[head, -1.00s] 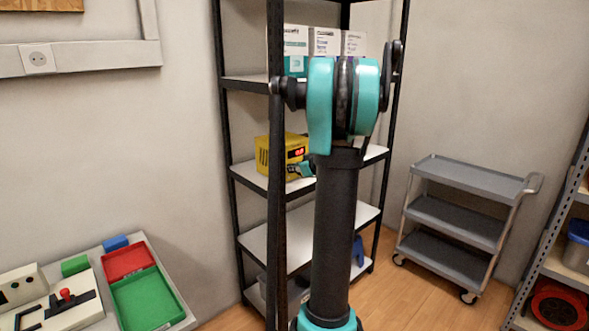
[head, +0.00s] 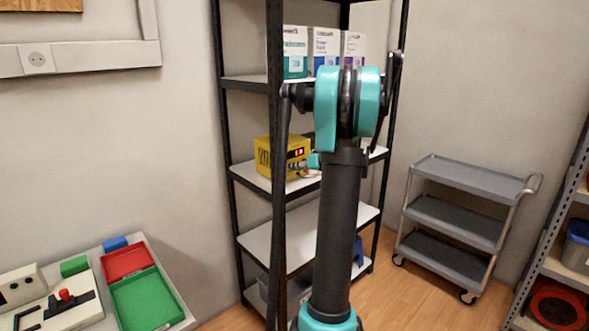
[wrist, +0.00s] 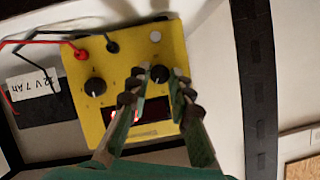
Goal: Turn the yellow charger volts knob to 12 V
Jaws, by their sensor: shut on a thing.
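The yellow charger (head: 263,157) sits on a middle shelf of the black rack, and it fills the middle of the wrist view (wrist: 85,70). Its face has a dark knob marked A (wrist: 95,87) on the left and a second dark knob (wrist: 160,73) on the right. My gripper (wrist: 160,76) is shut on the right-hand knob, with one fingertip on each side. The fingers hide most of the knob's markings, so I cannot read its setting. A red-lit display (wrist: 152,113) shows partly between the fingers; its digits are not readable there.
A battery (wrist: 38,88) labelled 12V 7Ah lies beside the charger, with red and black leads (wrist: 60,43) running to the charger. The black rack post (wrist: 255,85) stands close to the charger's right in the wrist view. Boxes (head: 325,50) stand on the shelf above.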

